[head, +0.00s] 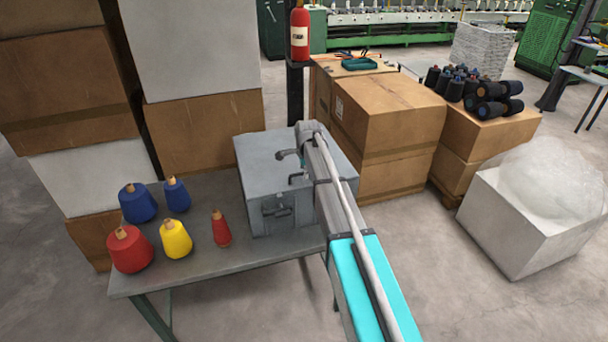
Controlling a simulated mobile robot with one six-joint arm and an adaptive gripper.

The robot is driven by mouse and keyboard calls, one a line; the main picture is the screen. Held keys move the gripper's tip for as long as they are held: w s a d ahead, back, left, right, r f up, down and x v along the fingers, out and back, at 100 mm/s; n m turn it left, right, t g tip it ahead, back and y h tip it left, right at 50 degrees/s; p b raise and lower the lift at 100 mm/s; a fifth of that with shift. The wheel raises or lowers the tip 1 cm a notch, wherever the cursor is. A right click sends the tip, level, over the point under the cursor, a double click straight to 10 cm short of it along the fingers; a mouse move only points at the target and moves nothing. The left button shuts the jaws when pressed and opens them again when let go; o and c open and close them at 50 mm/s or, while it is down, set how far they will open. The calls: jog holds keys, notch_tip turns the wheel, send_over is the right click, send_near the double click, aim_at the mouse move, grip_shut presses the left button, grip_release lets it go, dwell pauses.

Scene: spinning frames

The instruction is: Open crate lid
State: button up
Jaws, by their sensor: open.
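A grey metal crate (258,188) stands on the right part of the table. Its flat grey lid (258,152) lies on top and looks closed. A latch or handle (277,207) is on the crate's front face. My arm reaches in from the lower right and covers the crate's right side. My gripper (289,167) is open, with its dark fingers over the front part of the lid and nothing visible between them. I cannot tell whether the fingers touch the lid.
Red, blue and yellow yarn cones (176,239) stand left of the crate on the grey table (190,270). Cardboard boxes (205,130) are stacked behind, and more boxes (390,120) stand behind right. A white bin (525,230) is on the floor at right.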

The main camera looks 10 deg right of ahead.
jog(key=shift+f, duration=0.15)
grip_shut()
dwell(0.4)
